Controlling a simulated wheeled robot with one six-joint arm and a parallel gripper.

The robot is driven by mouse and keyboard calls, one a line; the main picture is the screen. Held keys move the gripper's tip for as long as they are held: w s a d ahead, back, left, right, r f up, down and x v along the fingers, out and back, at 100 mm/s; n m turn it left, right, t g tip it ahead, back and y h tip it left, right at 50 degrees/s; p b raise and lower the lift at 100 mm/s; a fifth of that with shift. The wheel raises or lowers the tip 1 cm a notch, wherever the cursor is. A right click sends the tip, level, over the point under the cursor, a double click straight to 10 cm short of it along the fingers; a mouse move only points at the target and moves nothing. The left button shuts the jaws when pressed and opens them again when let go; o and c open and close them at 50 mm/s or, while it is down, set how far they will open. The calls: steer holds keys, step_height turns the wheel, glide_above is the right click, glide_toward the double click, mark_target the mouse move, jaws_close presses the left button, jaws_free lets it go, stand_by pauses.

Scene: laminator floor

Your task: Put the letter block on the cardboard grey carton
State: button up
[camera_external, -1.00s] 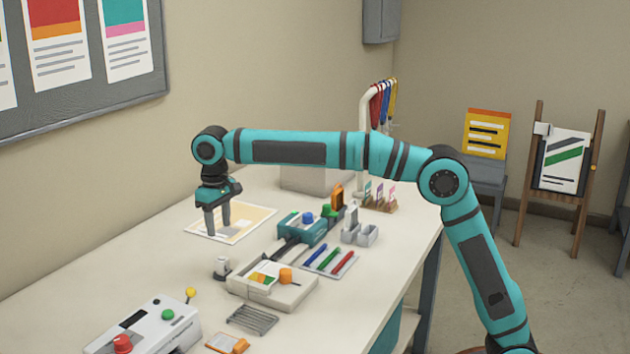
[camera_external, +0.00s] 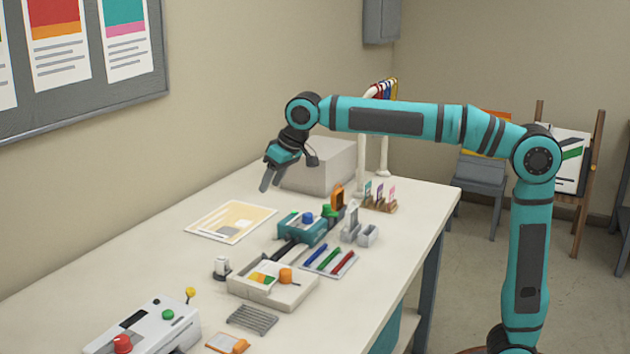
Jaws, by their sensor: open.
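The grey carton (camera_external: 335,168) is a plain box at the back of the table, against the wall side. My gripper (camera_external: 269,181) is in the air at the carton's left front, tilted with its fingers pointing down and left. It is open, and I see nothing between its fingers. My wrist overlaps part of the carton in the picture, so part of its top and left side is hidden. I cannot pick out the letter block for sure. A sheet (camera_external: 230,218) with a pale yellow print and a grey patch lies flat on the table, left of the middle.
A teal device (camera_external: 302,228), a pen tray (camera_external: 329,262), a cream tray (camera_external: 272,290) and a white machine (camera_external: 146,328) crowd the right and front. The table's left side is mostly bare.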

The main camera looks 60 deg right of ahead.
steer(key=s+d+r+t, duration=0.3)
steer(key=s+d, duration=0.3)
steer(key=s, duration=0.3)
steer(key=s+d+r+t, duration=0.2)
steer(key=s+d+t, duration=0.25)
steer(key=s, duration=0.45)
steer(key=s+d+f+t, duration=0.1)
steer(key=s+d+t, duration=0.1)
steer(key=s, duration=0.6)
steer(key=s+d+f+t+h, duration=0.1)
steer(key=s+d, duration=0.3)
steer(key=s, duration=0.5)
steer(key=shift+d+f+t, duration=0.15)
steer(key=shift+f+t, duration=0.5)
steer(key=shift+t, duration=0.2)
steer(key=shift+o, duration=0.4)
steer(key=shift+s+f, duration=0.15)
steer(key=shift+s, duration=0.3)
